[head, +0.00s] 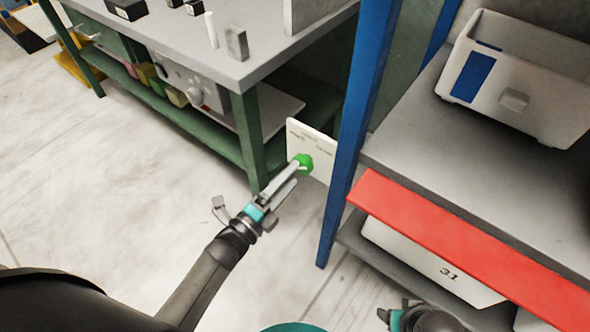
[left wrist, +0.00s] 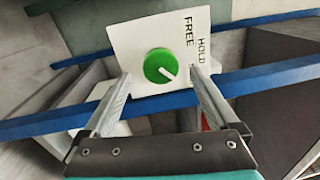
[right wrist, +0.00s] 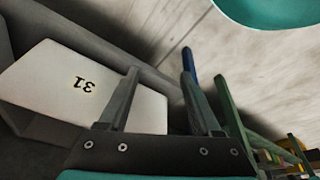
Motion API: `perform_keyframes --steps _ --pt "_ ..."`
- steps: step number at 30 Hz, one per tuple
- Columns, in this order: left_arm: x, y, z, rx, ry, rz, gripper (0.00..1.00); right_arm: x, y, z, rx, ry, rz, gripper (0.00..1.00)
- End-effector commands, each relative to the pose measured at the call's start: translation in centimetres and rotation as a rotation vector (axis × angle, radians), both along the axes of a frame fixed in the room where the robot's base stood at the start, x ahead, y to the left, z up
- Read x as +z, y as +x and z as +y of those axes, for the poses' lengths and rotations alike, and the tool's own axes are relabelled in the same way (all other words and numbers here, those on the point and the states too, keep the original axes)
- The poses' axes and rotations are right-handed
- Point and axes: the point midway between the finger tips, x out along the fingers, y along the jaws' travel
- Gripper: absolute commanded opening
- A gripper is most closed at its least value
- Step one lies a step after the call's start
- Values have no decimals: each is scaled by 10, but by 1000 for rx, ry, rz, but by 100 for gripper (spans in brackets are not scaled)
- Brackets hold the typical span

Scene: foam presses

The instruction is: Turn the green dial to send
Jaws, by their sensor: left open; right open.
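The green dial (head: 303,161) sits on a white plate (head: 322,142) beside the blue post. In the left wrist view, the dial (left wrist: 158,65) has a white pointer line slanting toward the lower right. FREE and HOLD are readable on the plate (left wrist: 135,40); I cannot read a SEND label. My left gripper (head: 297,168) is open at the dial. In its wrist view, its fingertips (left wrist: 160,72) lie to either side of the dial; contact is unclear. My right gripper (right wrist: 160,65) is open and empty, low by the shelf.
A blue post (head: 362,100) and a grey shelf with a red front edge (head: 470,250) stand right of the dial. A white bin marked 31 (head: 430,262) is on the lower shelf. A green-legged workbench (head: 250,130) stands behind.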

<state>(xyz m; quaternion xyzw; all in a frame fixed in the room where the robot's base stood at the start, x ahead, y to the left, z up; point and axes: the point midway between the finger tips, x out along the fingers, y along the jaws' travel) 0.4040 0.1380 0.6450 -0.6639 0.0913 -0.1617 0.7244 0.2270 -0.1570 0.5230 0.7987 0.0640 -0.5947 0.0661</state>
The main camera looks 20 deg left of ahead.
Motion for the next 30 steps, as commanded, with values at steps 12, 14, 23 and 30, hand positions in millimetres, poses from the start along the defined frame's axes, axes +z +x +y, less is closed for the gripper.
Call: perform_keyframes --steps 12,14,23,30 --pt "-8 -91 35 1 3 4 94 -31 -20 -1 0 -4 55 65" --pt "-8 -100 38 1 2 3 94 -34 -21 -2 0 -5 59 65" --pt "-10 -117 45 0 2 -2 94 -39 -25 -2 0 -5 66 65" --pt "-10 -117 45 0 3 -1 94 -39 -25 -2 1 -6 66 65"
